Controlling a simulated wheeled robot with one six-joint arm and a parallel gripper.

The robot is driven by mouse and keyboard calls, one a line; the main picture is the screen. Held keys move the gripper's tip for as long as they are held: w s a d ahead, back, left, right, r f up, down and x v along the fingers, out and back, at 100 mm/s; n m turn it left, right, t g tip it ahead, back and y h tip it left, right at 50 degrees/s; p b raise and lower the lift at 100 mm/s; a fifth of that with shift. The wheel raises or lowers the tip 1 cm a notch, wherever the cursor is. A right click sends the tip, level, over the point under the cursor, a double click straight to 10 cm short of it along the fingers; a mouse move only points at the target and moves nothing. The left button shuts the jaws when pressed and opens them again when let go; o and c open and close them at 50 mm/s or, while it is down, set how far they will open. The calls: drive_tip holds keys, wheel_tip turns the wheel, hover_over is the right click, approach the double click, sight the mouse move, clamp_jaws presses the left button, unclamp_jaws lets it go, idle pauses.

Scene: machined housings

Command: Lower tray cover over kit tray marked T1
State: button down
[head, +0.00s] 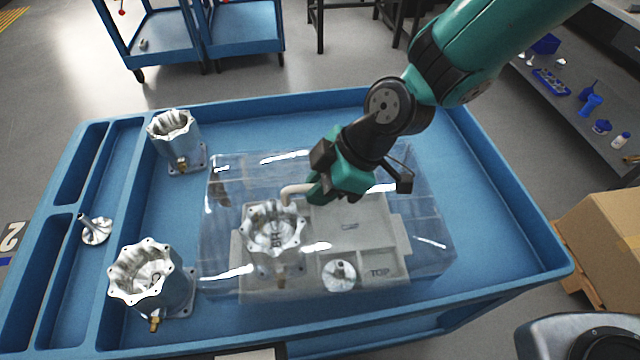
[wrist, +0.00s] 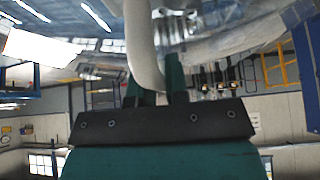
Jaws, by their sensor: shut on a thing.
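The tray cover (head: 425,235) is a clear box with a pale bent handle (head: 293,190) on top. My gripper (head: 318,190) is shut on that handle, which also shows between the fingers in the wrist view (wrist: 143,45). The grey kit tray (head: 350,225) is seen through the cover, which surrounds it in the head view. The tray holds a silver housing (head: 276,232) and a small flanged metal part (head: 340,275). It reads "TOP" at its front right; I see no clear T1 mark. I cannot tell whether the cover's lower rim touches the surface.
The blue cart top (head: 500,240) has a raised rim. Two loose housings stand left of the cover, one at the back (head: 176,140) and one in front (head: 152,280). A flanged part (head: 95,230) lies in a left compartment. A cardboard box (head: 605,235) stands beyond the right edge.

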drive_tip(key=shift+f+b, duration=0.5)
drive_tip(key=c, duration=1.1)
unclamp_jaws()
drive_tip(key=shift+o, duration=0.2)
drive_tip(key=b+v, duration=0.1)
drive_tip(key=v, duration=1.6)
drive_tip(key=shift+d+r, duration=0.15)
drive_tip(key=shift+r, duration=0.05)
drive_tip(key=shift+w, duration=0.1)
drive_tip(key=s+d+m+t+h, duration=0.1)
drive_tip(key=s+d+m+h, duration=0.1)
drive_tip(key=s+d+m, duration=0.6)
drive_tip(key=s+r+m, duration=0.1)
drive_tip(key=s+m, duration=0.2)
drive_tip(key=m, duration=0.2)
drive_tip(key=shift+s+d, duration=0.2)
drive_tip(key=shift+d, duration=0.15)
